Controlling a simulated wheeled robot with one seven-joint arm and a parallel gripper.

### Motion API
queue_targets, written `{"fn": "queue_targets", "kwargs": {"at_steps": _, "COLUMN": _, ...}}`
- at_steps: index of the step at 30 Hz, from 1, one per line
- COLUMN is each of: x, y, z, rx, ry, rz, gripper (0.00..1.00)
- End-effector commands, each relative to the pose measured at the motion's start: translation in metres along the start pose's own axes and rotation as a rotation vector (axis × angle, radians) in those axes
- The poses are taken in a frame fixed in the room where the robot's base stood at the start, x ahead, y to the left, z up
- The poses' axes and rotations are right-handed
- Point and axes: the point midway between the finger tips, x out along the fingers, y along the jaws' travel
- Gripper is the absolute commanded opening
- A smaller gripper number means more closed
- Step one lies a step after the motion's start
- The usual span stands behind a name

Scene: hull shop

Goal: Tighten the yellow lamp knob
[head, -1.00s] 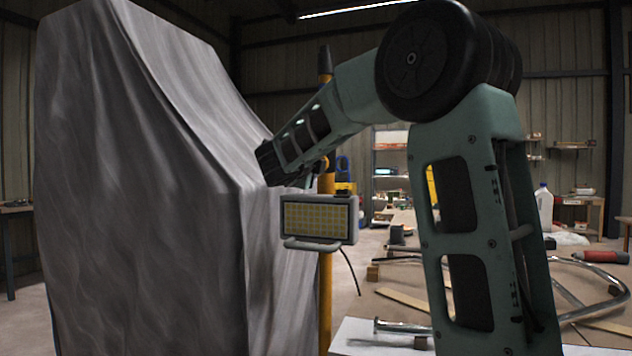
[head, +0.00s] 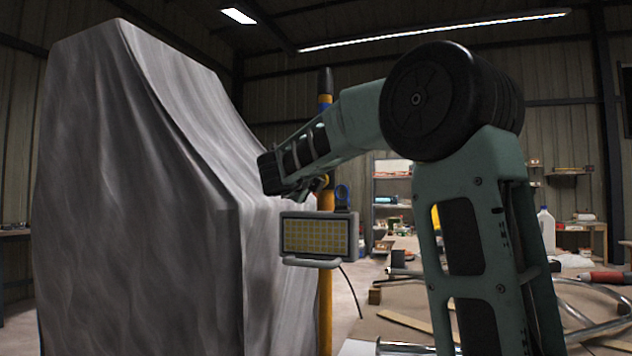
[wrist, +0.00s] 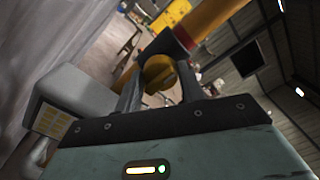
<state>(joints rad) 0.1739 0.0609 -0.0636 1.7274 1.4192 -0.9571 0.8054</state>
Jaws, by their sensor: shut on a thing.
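The yellow lamp knob (wrist: 158,72) shows in the wrist view beside the yellow pole. My gripper (wrist: 157,88) has one finger on each side of it and is shut on it. In the head view my gripper (head: 314,186) is at the pole, just above the lamp; the knob cannot be made out there. The work lamp (head: 318,237) has a grey housing and a yellow gridded face, and hangs at the yellow pole (head: 326,300). Its housing also shows at the left of the wrist view (wrist: 75,95).
A large grey draped sheet (head: 140,200) stands close on the left, near my wrist. A dark cable hangs below the lamp. On the right a workbench (head: 400,340) holds bent metal tubes (head: 590,305) and wood strips. Shelves (head: 390,190) stand behind.

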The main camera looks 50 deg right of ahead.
Motion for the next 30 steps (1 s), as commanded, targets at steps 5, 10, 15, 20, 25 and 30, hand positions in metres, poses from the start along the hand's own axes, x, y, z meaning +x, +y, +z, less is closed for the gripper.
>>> {"fn": "queue_targets", "kwargs": {"at_steps": 5, "x": 0.0, "y": 0.001, "z": -0.001, "rx": 0.001, "ry": 0.001, "rz": 0.001, "gripper": 0.56}}
{"fn": "queue_targets", "kwargs": {"at_steps": 10, "x": 0.0, "y": 0.0, "z": 0.0, "rx": 0.0, "ry": 0.001, "rz": 0.0, "gripper": 0.61}}
{"fn": "queue_targets", "kwargs": {"at_steps": 15, "x": -0.002, "y": 0.0, "z": 0.0, "rx": 0.0, "ry": 0.0, "rz": 0.0, "gripper": 0.61}}
{"fn": "queue_targets", "kwargs": {"at_steps": 20, "x": -0.018, "y": 0.0, "z": 0.0, "rx": 0.001, "ry": -0.002, "rz": 0.001, "gripper": 0.61}}
{"fn": "queue_targets", "kwargs": {"at_steps": 25, "x": -0.054, "y": 0.0, "z": 0.001, "rx": 0.001, "ry": -0.005, "rz": 0.002, "gripper": 0.61}}
{"fn": "queue_targets", "kwargs": {"at_steps": 30, "x": -0.095, "y": 0.0, "z": 0.001, "rx": 0.002, "ry": -0.005, "rz": 0.002, "gripper": 0.61}}
